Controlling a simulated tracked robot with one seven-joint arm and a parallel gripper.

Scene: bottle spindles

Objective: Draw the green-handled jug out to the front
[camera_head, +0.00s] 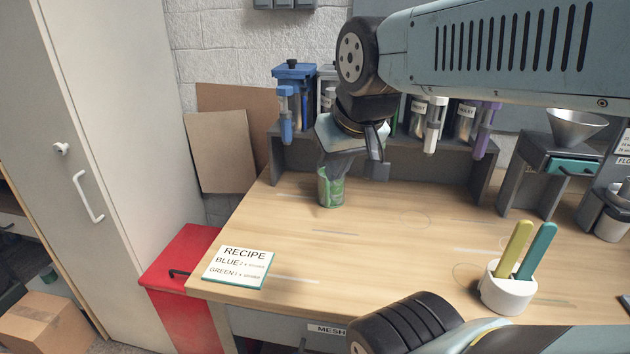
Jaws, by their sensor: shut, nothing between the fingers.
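A narrow strip of green (395,122) shows on the grey rack just right of my wrist. It may be part of the green-handled jug, whose body I cannot make out behind my arm. My gripper (333,173) points down in front of the rack, shut and empty. Its tips are at the rim of a green glass cup (331,194) standing upright on the table. I cannot tell whether they are over, inside or in front of that cup.
The grey rack (482,185) also holds blue-handled (286,115), white-handled (432,130) and purple-handled (485,135) jugs. A recipe card (238,267) lies front left on the table. A white holder (507,291) with two scoops and a funnel stand (545,175) are right. The table's middle is clear.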

